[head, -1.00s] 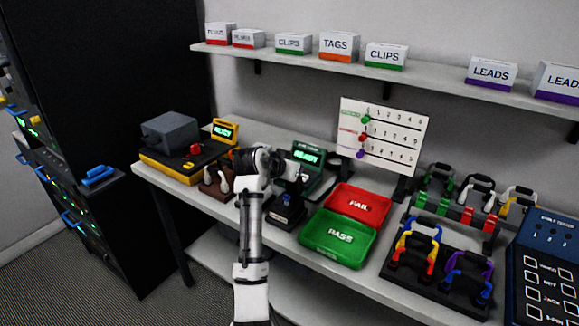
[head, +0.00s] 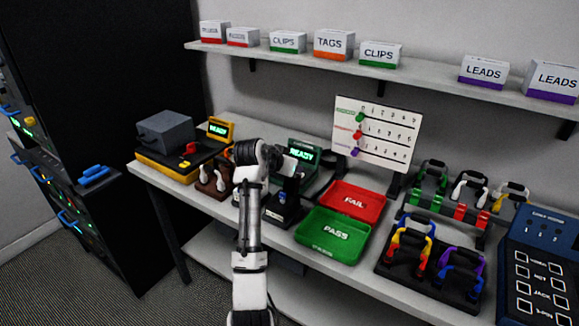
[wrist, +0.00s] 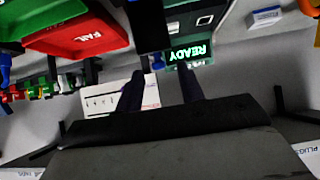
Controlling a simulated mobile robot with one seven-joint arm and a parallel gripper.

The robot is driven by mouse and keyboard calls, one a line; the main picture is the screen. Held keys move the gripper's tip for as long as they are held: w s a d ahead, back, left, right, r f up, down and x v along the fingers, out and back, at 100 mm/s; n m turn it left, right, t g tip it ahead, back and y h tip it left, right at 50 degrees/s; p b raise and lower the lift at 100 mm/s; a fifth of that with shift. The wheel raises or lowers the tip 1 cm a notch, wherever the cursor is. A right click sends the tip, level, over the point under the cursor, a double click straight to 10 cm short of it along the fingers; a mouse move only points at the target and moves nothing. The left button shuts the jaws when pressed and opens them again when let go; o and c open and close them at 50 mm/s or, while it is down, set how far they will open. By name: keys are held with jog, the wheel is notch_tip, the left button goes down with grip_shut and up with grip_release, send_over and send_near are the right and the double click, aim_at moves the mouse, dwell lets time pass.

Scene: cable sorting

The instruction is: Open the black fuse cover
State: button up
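A green tester (head: 306,153) with a lit READY display stands in the middle of the bench. A black unit (head: 283,208) stands in front of it. I cannot tell for sure which black part is the fuse cover. My gripper is partly hidden by my own wrist in the head view, close to the tester. In the wrist view, which is upside down, my gripper (wrist: 161,75) has its two dark fingers apart with no held thing visible. The READY display (wrist: 188,52) shows beside one fingertip, and a black upright part (wrist: 149,25) lies beyond the fingers.
The red FAIL tray (head: 354,202) and green PASS tray (head: 331,237) lie right of the tester. A brown stand (head: 212,181) and a yellow-black READY station (head: 176,160) are on the left. Cable racks (head: 430,263) fill the right. A shelf (head: 350,66) hangs above.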

jog(key=b+v, duration=0.4)
jog(key=v, duration=0.9)
jog(key=shift+s+r, duration=0.2)
jog(key=shift+r, duration=0.05)
jog(key=shift+a, duration=0.1)
